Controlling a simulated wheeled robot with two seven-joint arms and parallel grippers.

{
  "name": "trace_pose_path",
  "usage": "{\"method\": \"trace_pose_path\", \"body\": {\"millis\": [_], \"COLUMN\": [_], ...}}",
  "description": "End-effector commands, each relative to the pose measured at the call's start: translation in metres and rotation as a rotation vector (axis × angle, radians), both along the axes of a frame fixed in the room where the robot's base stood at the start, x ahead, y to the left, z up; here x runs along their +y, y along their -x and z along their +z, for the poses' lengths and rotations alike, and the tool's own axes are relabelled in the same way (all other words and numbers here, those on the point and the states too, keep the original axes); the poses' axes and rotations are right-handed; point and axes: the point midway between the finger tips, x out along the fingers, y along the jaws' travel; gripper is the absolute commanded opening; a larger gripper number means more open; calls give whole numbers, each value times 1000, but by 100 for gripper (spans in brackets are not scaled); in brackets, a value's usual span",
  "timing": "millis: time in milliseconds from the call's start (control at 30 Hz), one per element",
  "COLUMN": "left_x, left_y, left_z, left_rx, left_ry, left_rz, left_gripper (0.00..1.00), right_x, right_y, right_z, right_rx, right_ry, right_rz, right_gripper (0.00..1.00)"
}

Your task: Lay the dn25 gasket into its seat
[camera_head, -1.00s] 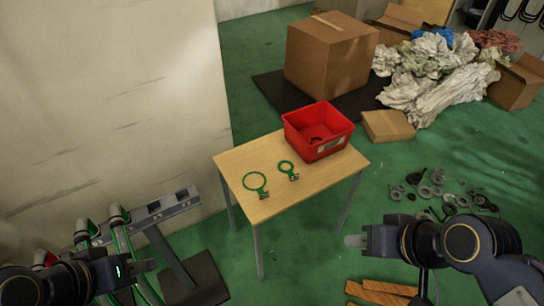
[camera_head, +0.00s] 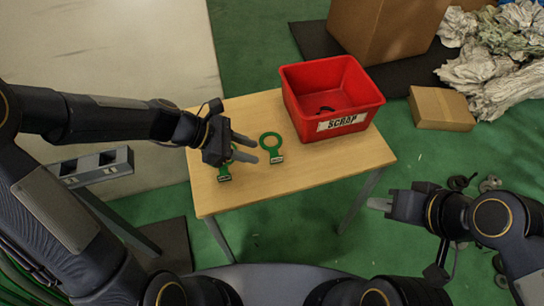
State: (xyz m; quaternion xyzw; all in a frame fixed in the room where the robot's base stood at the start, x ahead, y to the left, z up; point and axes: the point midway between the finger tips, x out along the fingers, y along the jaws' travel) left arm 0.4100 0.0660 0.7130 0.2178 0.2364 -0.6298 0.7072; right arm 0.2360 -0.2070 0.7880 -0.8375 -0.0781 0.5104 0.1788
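Two flat green ring gaskets with small white tags lie on the wooden table. I cannot read which one is the dn25. My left gripper (camera_head: 257,151) reaches in from the left over the left ring, its fingers apart and pointing right toward the right ring. Whether it touches either cannot be told. My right gripper (camera_head: 378,203) is off the table's right side with nothing seen in it. I cannot identify the seat.
A red bin (camera_head: 331,92) marked SCRAP stands on the back of the table (camera_head: 300,172). A grey rail (camera_head: 97,166) is at the left, partly behind my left arm. Cardboard boxes (camera_head: 440,108) and paper lie behind. The table's front right is clear.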

Motion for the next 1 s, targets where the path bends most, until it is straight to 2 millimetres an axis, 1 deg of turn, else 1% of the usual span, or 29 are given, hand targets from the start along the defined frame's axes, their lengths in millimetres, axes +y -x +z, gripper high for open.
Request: {"method": "trace_pose_path", "body": {"millis": [33,267,400,533,667,867,1000], "left_x": [-4,-26,-44,-58,-64,-64,-63], "left_y": [-1,-3,-5,-7,-8,-8,-8], "left_z": [-7,-22,-34,-43,-46,-45,-45], "left_rx": [11,14,14,14,13,11,12], "left_ry": [5,6,6,5,5,4,4], "left_rz": [4,5,4,5,5,6,6], "left_gripper": [32,32,32,32,32,32,15], "right_x": [0,0,0,0,0,0,0], "right_y": [0,0,0,0,0,0,0], "right_z": [-4,-13,-23,-28,-30,-29,-29], "right_rx": [0,0,0,0,0,0,0], "right_ry": [0,0,0,0,0,0,0], "right_rz": [0,0,0,0,0,0,0], "right_gripper": [28,28,28,28,28,28,28]}}
